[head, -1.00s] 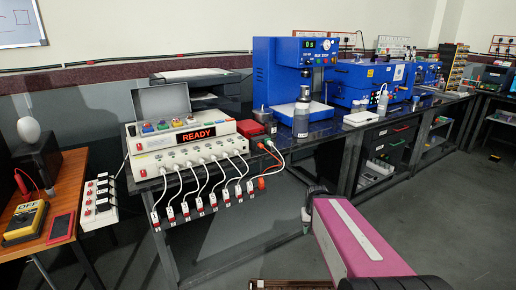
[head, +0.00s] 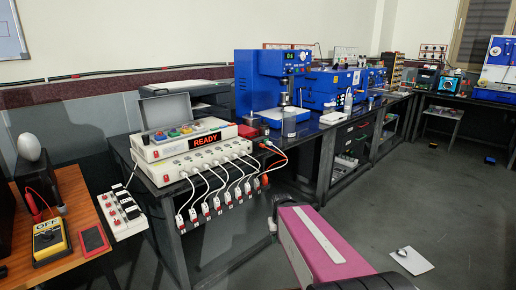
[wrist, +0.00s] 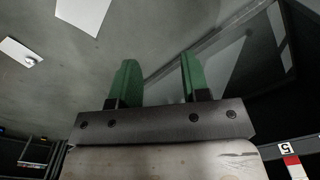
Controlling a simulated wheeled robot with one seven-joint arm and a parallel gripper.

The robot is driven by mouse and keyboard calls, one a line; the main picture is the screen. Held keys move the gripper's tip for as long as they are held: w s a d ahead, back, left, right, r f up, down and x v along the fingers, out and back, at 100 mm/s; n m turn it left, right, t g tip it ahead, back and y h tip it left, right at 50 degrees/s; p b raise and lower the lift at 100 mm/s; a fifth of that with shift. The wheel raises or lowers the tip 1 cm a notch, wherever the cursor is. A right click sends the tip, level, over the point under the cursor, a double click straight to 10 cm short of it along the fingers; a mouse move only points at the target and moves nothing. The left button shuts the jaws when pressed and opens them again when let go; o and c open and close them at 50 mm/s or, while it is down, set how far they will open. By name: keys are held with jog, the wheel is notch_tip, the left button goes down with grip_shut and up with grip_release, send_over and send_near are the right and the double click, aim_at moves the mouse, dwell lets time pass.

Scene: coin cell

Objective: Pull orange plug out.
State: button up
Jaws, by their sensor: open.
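The orange plug (head: 265,181) hangs low at the right end of a row of cables in the head view. An orange cable runs above it beside a white one, near the right end of the white power strip (head: 205,160). My gripper (wrist: 158,75) shows in the wrist view with two green fingers apart and nothing between them. It faces grey floor. The orange plug is not visible in the wrist view. In the head view, my pink arm is right of and below the plug, apart from it; the fingers cannot be made out there.
Several white plugs and cables hang left of the orange one, close together. A numbered red-and-white tag (wrist: 290,162) shows at the wrist view's lower right. A blue press (head: 262,85) stands on the dark bench. A white sheet (head: 411,261) lies on otherwise open floor at right.

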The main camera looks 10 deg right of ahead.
jog(key=shift+o, duration=0.6)
jog(key=w+a+r+m+t+y, duration=0.25)
jog(key=w+r+m+y, duration=0.2)
jog(key=w+m, duration=0.4)
jog(key=w+a+r+m+t+y, duration=0.1)
jog(key=w+r+m+t+y, duration=0.4)
jog(key=w, duration=0.6)
jog(key=w+d+r+m+t, duration=0.3)
jog(key=w+r+m, duration=0.3)
jog(key=r+m, duration=0.1)
jog(key=w+d+r+m+t+y, duration=0.1)
jog(key=w+d+r+m+t, duration=0.3)
jog(key=w+r+m, duration=0.2)
jog(key=shift+w+d+r+m, duration=0.15)
jog(key=shift+d+r+m, duration=0.15)
jog(key=shift+r+m, duration=0.7)
jog(key=shift+w+a+f, duration=0.1)
jog(key=shift+f, duration=0.1)
